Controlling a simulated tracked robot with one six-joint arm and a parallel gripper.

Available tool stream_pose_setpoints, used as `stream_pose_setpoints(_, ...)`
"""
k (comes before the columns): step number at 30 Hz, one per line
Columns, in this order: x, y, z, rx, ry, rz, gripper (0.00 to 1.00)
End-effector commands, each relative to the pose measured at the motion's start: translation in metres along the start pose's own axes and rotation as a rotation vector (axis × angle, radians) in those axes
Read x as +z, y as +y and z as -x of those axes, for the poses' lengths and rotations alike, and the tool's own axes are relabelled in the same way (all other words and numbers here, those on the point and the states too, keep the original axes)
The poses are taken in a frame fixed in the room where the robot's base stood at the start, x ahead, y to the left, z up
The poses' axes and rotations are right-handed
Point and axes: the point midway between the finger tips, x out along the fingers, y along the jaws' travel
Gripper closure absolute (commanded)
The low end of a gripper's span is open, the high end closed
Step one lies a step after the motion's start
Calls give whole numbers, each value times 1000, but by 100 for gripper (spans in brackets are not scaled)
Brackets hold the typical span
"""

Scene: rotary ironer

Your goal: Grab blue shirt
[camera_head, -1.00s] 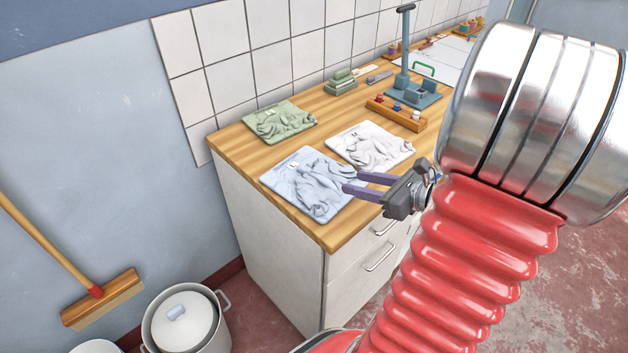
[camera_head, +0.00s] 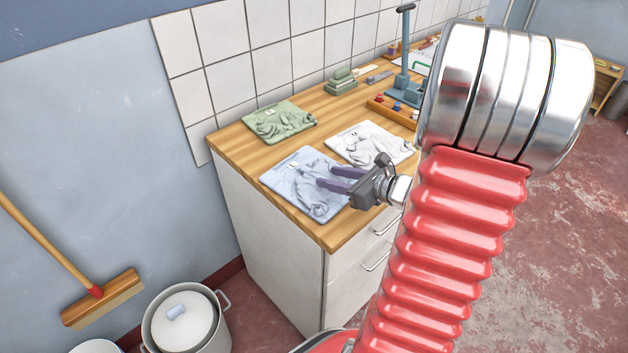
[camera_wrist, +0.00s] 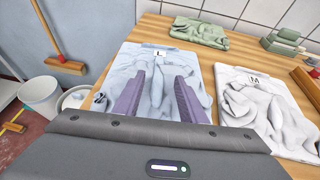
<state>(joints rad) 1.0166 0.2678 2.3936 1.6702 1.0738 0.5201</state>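The blue shirt (camera_head: 309,178) lies crumpled on a pale blue board at the front corner of the wooden counter. In the wrist view the blue shirt (camera_wrist: 143,66) carries a tag marked L. My gripper (camera_head: 326,178) is open, its two purple fingers parted over the right part of the shirt. In the wrist view my gripper (camera_wrist: 160,72) points across the shirt with cloth visible between the fingers. I cannot tell whether the fingertips touch the cloth.
A white shirt (camera_head: 368,142) tagged M lies close to the right, and a green shirt (camera_head: 279,121) lies behind. Green folded blocks (camera_head: 341,82) and a blue stand (camera_head: 405,50) are further back on the counter (camera_head: 235,147). A pot (camera_head: 184,320) and a broom (camera_head: 103,298) are at the lower left.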

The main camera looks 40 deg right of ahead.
Motion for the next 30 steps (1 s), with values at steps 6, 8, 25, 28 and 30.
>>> stream_pose_setpoints(6, 0, 0, 0, 0, 0, 0, 62)
stream_pose_setpoints(8, 0, 0, -1, 0, 0, 0, 62)
stream_pose_setpoints(25, 2, 3, -51, 2, 1, -1, 62)
stream_pose_setpoints(28, 2, 3, -52, 0, 0, -1, 62)
stream_pose_setpoints(30, 2, 2, -52, 0, 0, -1, 62)
